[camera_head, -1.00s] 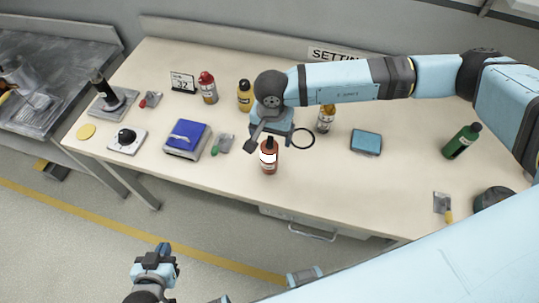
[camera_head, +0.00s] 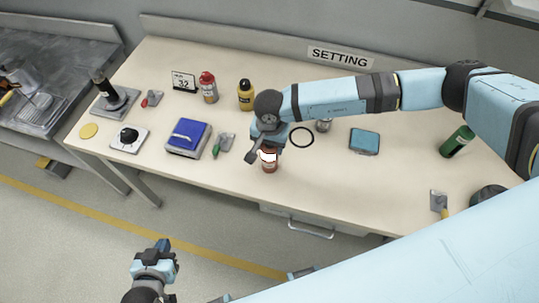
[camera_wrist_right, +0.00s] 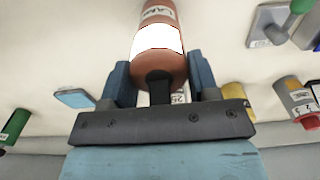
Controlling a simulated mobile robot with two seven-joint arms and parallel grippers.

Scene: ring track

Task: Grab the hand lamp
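The hand lamp (camera_head: 269,165) is a red-brown cylinder with a bright white band, upright near the table's front edge. My right gripper (camera_head: 264,145) is directly above it and hides its top. In the right wrist view the lamp (camera_wrist_right: 158,40) has a dark narrow end between the two blue fingers of the right gripper (camera_wrist_right: 160,80). The fingers are spread on either side of the lamp's near end, and no firm grip shows. My left gripper (camera_head: 160,250) is empty, low in front of the table; its finger gap is not clear.
Around the lamp are a black ring (camera_head: 301,138), a green-handled tool (camera_head: 222,146), a blue-topped scale (camera_head: 188,137) and a yellow bottle (camera_head: 246,96). A blue box (camera_head: 364,141) and green bottle (camera_head: 458,141) stand to the right.

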